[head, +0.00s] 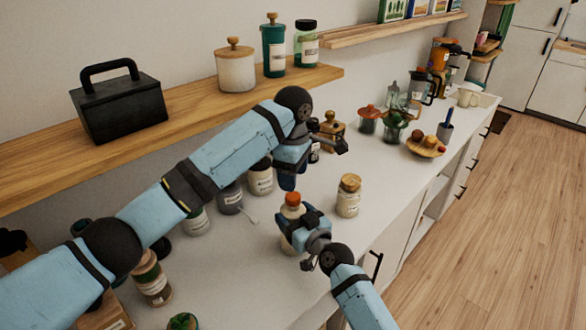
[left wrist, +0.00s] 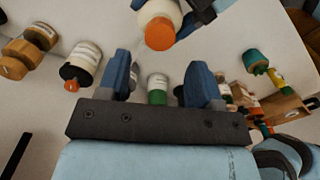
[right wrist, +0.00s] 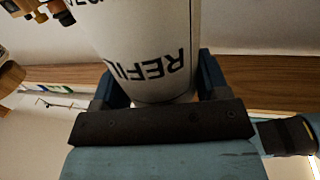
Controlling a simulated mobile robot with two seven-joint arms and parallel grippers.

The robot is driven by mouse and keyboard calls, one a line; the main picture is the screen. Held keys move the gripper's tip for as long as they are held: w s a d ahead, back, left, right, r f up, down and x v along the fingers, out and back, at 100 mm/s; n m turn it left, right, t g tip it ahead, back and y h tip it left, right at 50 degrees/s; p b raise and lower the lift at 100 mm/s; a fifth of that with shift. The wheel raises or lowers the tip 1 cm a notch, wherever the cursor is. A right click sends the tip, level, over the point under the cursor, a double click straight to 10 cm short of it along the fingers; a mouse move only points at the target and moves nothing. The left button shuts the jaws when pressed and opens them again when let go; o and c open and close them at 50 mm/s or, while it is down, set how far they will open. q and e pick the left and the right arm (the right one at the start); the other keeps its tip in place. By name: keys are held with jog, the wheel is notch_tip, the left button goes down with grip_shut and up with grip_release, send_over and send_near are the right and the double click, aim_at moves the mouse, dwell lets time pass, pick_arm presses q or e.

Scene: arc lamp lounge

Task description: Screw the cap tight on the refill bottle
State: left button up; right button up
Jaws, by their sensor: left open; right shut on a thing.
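The refill bottle (head: 287,212) is white with an orange cap (head: 293,198) sitting on its top. My right gripper (head: 303,228) is shut around the bottle near the counter's front. In the right wrist view the bottle's white side (right wrist: 140,50) with dark REFILL lettering stands between the fingers (right wrist: 160,90). My left gripper (head: 308,165) is open and empty, above and behind the bottle. In the left wrist view the orange cap (left wrist: 160,33) lies beyond the open fingers (left wrist: 160,78), not between them. How tight the cap sits cannot be told.
A cork-lidded jar (head: 348,197) stands just right of the bottle. Several jars, such as a grey one (head: 231,200), line the counter behind and left. A wooden shelf (head: 190,104) holds a black box (head: 118,105) and canisters. Bare counter (head: 385,180) lies to the right.

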aim_at(293, 195)
pick_arm(q)
notch_tip(293, 195, down, 7)
jog(key=shift+r, duration=0.1)
jog(key=shift+c, duration=0.2)
